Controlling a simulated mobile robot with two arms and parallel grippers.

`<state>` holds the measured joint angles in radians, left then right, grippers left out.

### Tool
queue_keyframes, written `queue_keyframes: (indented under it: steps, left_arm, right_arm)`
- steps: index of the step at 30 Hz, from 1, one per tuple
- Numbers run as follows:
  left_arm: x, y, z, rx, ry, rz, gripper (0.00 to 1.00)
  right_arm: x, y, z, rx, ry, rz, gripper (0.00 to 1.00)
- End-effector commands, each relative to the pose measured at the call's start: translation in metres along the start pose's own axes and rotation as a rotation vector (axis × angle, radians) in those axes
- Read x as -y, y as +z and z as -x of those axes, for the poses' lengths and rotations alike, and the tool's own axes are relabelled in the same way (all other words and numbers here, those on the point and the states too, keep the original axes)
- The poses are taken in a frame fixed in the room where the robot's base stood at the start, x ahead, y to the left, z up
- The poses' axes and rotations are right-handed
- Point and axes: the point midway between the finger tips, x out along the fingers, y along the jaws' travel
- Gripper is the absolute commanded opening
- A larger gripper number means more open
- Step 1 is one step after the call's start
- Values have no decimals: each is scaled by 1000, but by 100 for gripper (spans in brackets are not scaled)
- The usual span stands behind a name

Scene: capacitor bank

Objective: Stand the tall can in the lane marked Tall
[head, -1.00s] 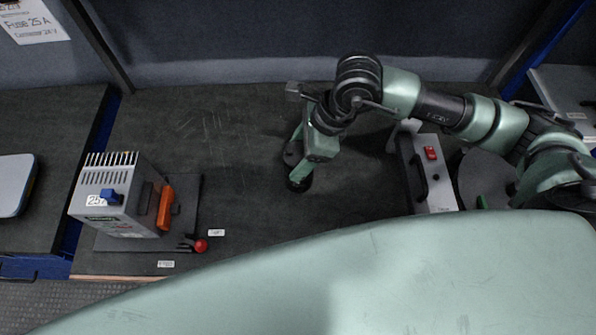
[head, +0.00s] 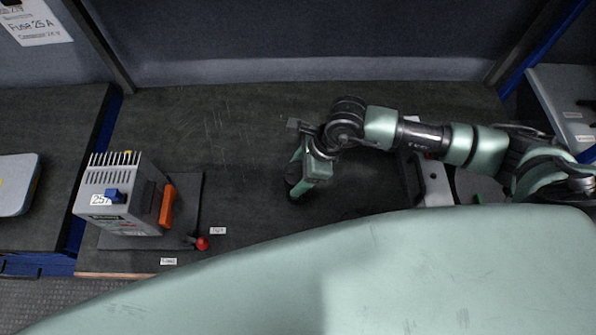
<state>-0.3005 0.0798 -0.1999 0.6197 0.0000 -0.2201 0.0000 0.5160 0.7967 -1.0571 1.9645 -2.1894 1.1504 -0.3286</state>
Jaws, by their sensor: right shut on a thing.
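My right gripper (head: 299,180) is over the middle of the dark bench (head: 240,130), shut on a dark, round-edged thing that looks like the tall can (head: 293,170). The gripper hides most of it, so I cannot tell whether its base touches the bench. Two small white labels lie near the bench's front, one (head: 218,230) right of the red knob and one (head: 168,261) further left. Their print is too small to read surely, and no lane edges show clearly. My left gripper is not in view.
A grey box unit (head: 122,190) with an orange handle (head: 167,206) stands on a dark plate at left, with a red knob (head: 202,243) at its front. A white-and-black device (head: 436,183) stands right of the gripper, partly hidden by my arm. Bench between is clear.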

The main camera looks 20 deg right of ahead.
Motion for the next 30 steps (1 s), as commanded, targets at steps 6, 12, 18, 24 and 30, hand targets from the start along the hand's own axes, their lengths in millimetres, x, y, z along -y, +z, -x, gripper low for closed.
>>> queue_keyframes:
  steps: [6,12,18,24,30]
  left_arm:
    - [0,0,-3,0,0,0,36]
    - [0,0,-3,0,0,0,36]
    - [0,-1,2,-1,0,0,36]
    - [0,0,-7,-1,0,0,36]
    - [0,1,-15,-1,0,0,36]
  right_arm:
    - [0,-1,-2,0,0,0,84]
    - [0,-1,-2,0,0,-1,84]
    - [0,1,3,0,0,-1,84]
    - [2,-1,32,-1,-6,1,84]
    - [2,-1,76,-1,-6,1,84]
